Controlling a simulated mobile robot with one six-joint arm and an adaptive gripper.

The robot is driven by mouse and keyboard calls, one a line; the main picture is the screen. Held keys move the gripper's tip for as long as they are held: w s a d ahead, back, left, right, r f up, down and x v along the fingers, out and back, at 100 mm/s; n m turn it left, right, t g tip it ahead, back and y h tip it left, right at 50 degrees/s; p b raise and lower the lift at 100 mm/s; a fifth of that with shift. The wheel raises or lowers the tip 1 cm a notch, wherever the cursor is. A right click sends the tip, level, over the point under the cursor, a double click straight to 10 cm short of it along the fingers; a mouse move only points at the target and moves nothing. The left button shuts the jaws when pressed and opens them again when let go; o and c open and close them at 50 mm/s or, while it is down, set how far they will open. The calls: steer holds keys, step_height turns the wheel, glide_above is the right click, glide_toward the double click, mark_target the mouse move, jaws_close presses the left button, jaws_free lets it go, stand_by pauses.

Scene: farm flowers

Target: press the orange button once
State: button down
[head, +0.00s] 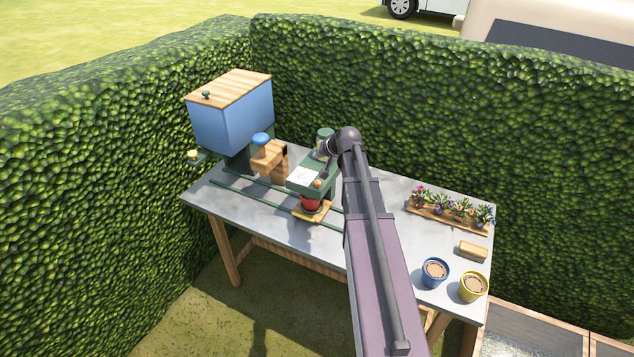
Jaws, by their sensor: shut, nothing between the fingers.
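The orange button (318,183) is a small round knob at the front edge of a green machine (300,183) on the grey table. My gripper (322,173) is dark and small in the head view. It points down from the end of my arm, just above the orange button. Its fingers are shut and empty. Whether the fingertips touch the button or hang slightly above it, I cannot tell. A red pot (310,204) stands on a wooden slab (313,214) below the machine's front.
A blue hopper (232,125) with a wooden lid stands left, near a wooden block with a blue knob (260,139). Green rails (252,201) run along the table (376,267). Flowers (450,207), a blue pot (434,273) and a yellow pot (473,288) stand right. Hedges enclose the back and left.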

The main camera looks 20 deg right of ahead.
mark_target(318, 182)
steer(key=shift+f, duration=0.2)
step_height(318, 182, down, 8)
steer(key=b, duration=0.8)
steer(key=shift+f+b, duration=0.2)
steer(key=shift+b, duration=0.2)
steer(key=shift+f+b, duration=1)
steer(key=shift+b, duration=0.05)
stand_by(2.3)
steer(key=shift+r, duration=0.15)
stand_by(0.3)
steer(key=shift+r+p, duration=0.9)
steer(key=shift+p, duration=0.2)
steer(key=shift+r+p, duration=2.5)
